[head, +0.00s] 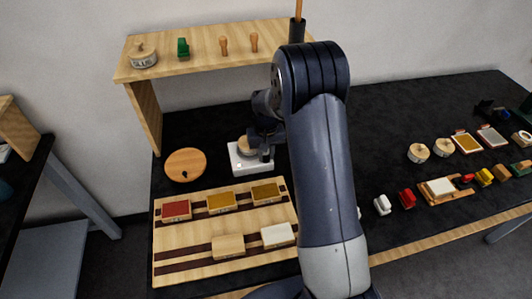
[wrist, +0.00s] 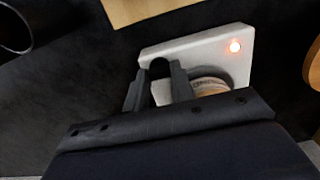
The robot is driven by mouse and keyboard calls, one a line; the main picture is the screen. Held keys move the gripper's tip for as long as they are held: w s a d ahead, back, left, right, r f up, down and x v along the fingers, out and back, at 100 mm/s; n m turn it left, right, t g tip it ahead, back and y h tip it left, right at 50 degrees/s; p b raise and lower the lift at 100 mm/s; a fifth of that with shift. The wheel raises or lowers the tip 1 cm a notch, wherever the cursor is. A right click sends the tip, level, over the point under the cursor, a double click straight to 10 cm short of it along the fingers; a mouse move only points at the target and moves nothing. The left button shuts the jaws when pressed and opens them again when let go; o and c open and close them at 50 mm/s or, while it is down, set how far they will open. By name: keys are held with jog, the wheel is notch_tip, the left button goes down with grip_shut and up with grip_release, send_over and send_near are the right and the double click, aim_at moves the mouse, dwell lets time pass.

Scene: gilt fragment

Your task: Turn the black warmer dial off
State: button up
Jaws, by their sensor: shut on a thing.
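The white warmer (head: 238,160) stands on the black table below the shelf, with a round wooden-sided pot (head: 246,146) on it. My gripper (wrist: 158,84) is shut on the dial, with a finger on each side. In the head view my gripper (head: 266,146) is over the warmer's right part and hides the dial. The dial's pointer mark is not visible.
A round wooden board (head: 186,164) lies left of the warmer. A striped wooden board (head: 170,245) with several coloured pads lies in front. A wooden shelf (head: 200,61) with stamps and handles stands behind. Several small items lie on the table at right.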

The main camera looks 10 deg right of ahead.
jog(key=shift+n, duration=0.3)
jog(key=n+b, duration=0.2)
jog(key=shift+f+n, duration=0.15)
jog(key=shift+n, duration=0.15)
jog(key=n+b, duration=0.2)
jog(key=n, duration=0.3)
jog(key=n+b, duration=0.1)
jog(key=n, duration=0.4)
jog(key=shift+b, duration=0.3)
jog(key=n, duration=0.4)
jog(key=shift+n+b, duration=0.3)
jog(key=shift+b, duration=0.1)
jog(key=shift+r, duration=0.2)
jog(key=o, duration=1)
